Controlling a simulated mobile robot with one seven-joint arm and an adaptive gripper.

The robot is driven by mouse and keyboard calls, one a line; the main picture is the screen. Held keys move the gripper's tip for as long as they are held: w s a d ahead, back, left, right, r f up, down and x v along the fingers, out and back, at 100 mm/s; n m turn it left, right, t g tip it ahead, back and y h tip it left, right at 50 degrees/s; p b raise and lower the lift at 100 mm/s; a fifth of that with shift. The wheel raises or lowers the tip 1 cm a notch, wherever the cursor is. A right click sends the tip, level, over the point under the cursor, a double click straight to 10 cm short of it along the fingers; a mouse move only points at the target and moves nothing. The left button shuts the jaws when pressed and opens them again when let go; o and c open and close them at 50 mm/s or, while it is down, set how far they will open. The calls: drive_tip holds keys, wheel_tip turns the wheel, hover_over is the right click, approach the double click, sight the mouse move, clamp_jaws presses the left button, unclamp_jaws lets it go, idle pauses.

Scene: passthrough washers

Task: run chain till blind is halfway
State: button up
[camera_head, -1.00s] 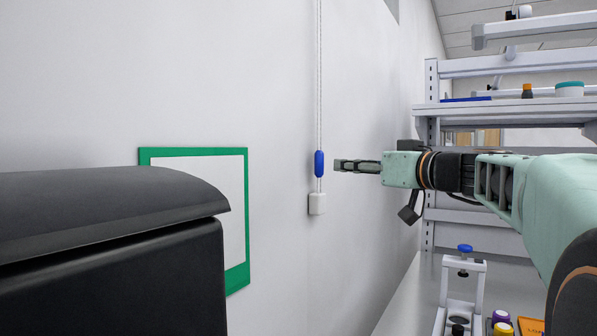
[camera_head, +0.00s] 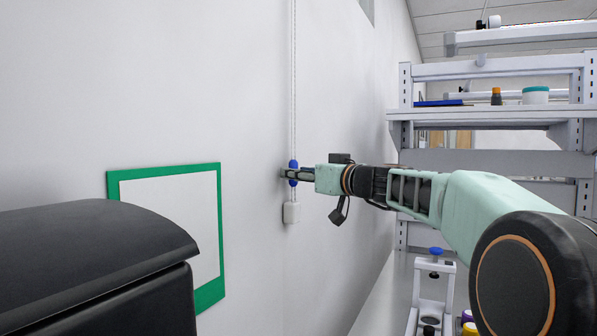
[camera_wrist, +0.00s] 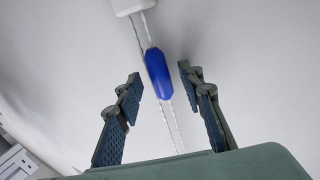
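A thin beaded chain (camera_head: 293,90) hangs down the white wall in the head view, and its strands also show in the wrist view (camera_wrist: 172,122). A blue connector (camera_head: 293,164) sits on the chain, just above a white block (camera_head: 292,212) on the wall. My gripper (camera_head: 290,174) is at the height of the blue connector and covers its middle in the head view. In the wrist view my gripper (camera_wrist: 159,78) is open, with one finger on each side of the blue connector (camera_wrist: 159,73) and visible gaps to both. The blind is not in view.
A green-framed white panel (camera_head: 214,285) is on the wall to the left. A shelf rack (camera_head: 500,113) with small containers stands at the right. A white stand with a blue knob (camera_head: 436,251) is below my arm.

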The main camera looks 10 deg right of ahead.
clamp_jaws()
idle(0.3)
wheel_tip(320, 180, up, 20)
drive_tip(key=p, duration=0.8)
drive_tip(key=shift+r+p, duration=0.15)
drive_tip(key=shift+p, duration=0.25)
unclamp_jaws()
drive_tip(key=shift+s, duration=0.1)
